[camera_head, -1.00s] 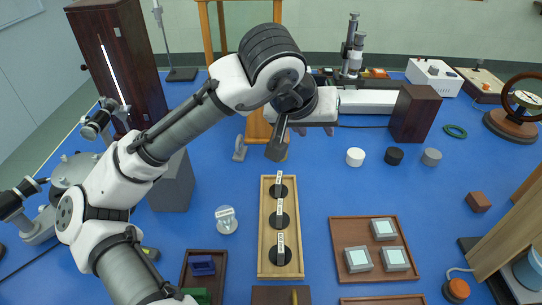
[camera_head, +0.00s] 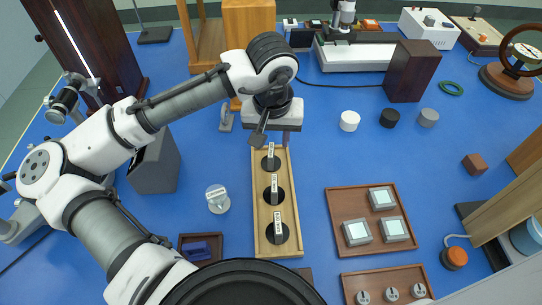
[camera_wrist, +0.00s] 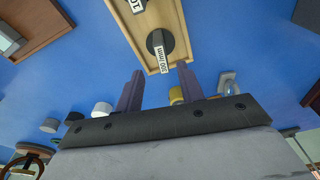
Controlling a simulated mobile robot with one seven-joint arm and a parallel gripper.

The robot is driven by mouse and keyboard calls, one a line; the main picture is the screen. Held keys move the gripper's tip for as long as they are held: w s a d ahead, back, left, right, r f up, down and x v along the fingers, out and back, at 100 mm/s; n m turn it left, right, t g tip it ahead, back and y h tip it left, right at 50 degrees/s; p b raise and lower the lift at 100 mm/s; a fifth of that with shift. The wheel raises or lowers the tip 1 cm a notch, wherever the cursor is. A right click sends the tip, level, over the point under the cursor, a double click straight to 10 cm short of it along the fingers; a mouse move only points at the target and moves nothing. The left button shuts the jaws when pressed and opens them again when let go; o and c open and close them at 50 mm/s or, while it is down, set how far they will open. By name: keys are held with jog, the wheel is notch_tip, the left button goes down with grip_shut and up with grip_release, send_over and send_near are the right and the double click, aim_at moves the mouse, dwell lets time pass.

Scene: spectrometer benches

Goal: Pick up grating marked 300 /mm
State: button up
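A long wooden tray (camera_head: 260,243) holds three dark discs in a row, each with a white label standing on it. The far disc (camera_head: 263,163) is closest to my gripper (camera_head: 272,138), which is above the tray's far end. In the wrist view, this disc (camera_wrist: 170,43) has a label that appears to read 300 /mm. The middle disc (camera_head: 267,195) and near disc (camera_head: 270,234) have labels too small to read in the head view. In the wrist view my gripper (camera_wrist: 160,75) has its two fingers apart, nothing between them; the far disc lies just beyond their tips.
A brown tray with square pale-topped blocks (camera_head: 333,196) stands right of the wooden tray. A clear round piece (camera_head: 218,199) and a grey block (camera_head: 155,170) are to its left. White, black and grey cylinders (camera_head: 349,121) stand at the back right. Blue table between them is clear.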

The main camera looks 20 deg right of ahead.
aim_at(271, 150)
jog(key=shift+w+a+f+p, duration=0.1)
jog(key=shift+w+f+p, duration=0.1)
jog(key=shift+f, duration=1.15)
jog(key=shift+w+f+p, duration=0.1)
jog(key=shift+f+p, duration=0.05)
jog(key=shift+f, duration=1.15)
grip_shut()
